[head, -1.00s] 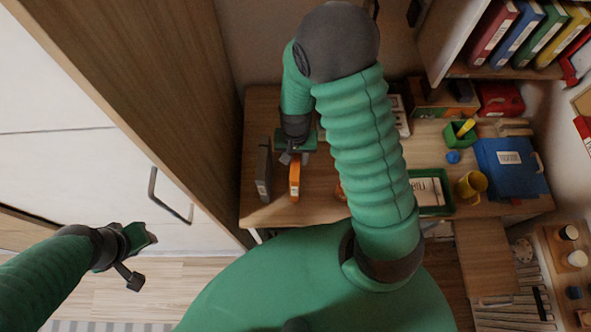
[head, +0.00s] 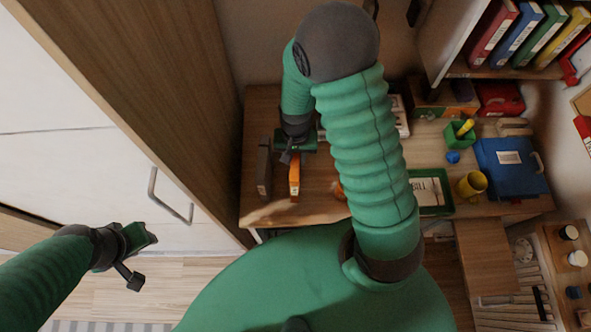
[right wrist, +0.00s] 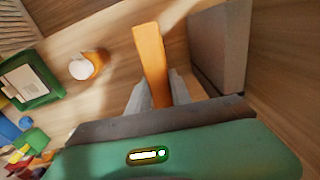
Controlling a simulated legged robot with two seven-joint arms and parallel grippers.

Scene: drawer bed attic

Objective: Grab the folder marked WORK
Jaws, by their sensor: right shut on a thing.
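An orange folder (head: 294,176) stands upright on the desk, with a label too small to read. A grey folder (head: 264,168) stands to its left. My right gripper (head: 291,156) is at the far upper part of the orange folder. In the right wrist view the gripper (right wrist: 159,92) has a finger on each side of the orange folder (right wrist: 151,55), shut on it. The grey folder (right wrist: 220,42) stands apart, to the right there. My left gripper (head: 143,260) is open and empty, away from the desk. I cannot read WORK on either folder.
The wooden desk (head: 285,212) also holds a green tray (head: 443,207), a yellow mug (head: 471,184), a blue case (head: 500,180) and a green pen cup (head: 460,135). Several binders stand on the shelf at upper right. A tall wooden panel (head: 150,90) borders the desk on the left.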

